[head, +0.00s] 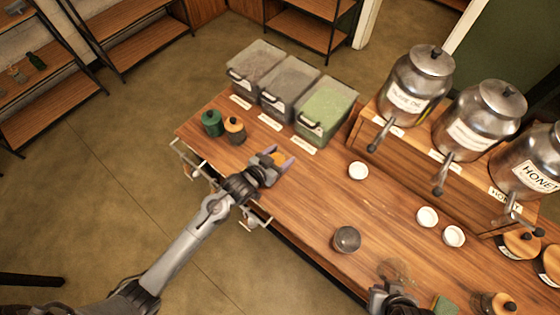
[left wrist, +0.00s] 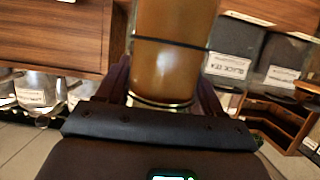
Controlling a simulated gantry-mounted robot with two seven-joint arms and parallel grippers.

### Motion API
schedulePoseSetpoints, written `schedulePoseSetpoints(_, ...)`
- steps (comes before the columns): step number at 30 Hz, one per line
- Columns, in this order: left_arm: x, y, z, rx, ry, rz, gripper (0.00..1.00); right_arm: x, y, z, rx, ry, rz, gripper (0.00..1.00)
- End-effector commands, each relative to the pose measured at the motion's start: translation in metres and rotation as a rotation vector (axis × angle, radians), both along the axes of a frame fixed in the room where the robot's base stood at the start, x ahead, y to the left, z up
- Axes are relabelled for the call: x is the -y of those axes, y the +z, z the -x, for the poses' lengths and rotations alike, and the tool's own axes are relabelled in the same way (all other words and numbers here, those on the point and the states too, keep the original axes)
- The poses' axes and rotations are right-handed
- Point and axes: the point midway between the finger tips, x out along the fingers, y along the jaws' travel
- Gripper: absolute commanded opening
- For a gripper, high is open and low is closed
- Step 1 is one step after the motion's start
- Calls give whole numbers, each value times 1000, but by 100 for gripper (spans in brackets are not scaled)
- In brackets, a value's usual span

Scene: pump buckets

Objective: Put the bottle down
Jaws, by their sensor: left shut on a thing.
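The bottle (left wrist: 172,55), a clear container of amber-brown liquid with a dark band, fills the upper middle of the left wrist view. In the head view only a small orange part of the bottle (head: 279,158) shows between the fingers. My left gripper (head: 284,167) is shut on it, over the front left part of the wooden counter (head: 320,185). Whether the bottle's base touches the counter is hard to tell. My right gripper (head: 398,292) is at the bottom edge of the head view, beside a clear glass jar (head: 398,269); its fingers are not clear.
Green (head: 212,123) and dark, wood-lidded (head: 235,130) jars stand left of my left gripper. Grey-lidded bins (head: 290,85) line the back. Metal dispensers (head: 416,85) stand on a raised shelf at right.

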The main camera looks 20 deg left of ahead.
Motion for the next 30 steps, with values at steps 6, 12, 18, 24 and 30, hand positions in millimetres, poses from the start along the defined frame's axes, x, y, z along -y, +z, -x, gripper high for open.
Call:
schedulePoseSetpoints(6, 0, -23, -1, 0, 2, 0, 19, 0, 0, 0, 0, 0, 0, 0)
schedulePoseSetpoints(12, 0, -37, -1, 2, 2, -1, 19, 1, 0, 0, 0, 2, 3, 0)
schedulePoseSetpoints(18, 0, -38, -1, 3, 1, 0, 19, 2, 0, 0, 0, 5, 9, 0)
schedulePoseSetpoints(24, 0, -42, -1, 2, 1, 0, 19, 2, -2, 0, 0, 6, 11, 0)
schedulePoseSetpoints(30, 0, -42, 0, -1, 1, -1, 92, 2, -2, 0, -1, 6, 10, 0)
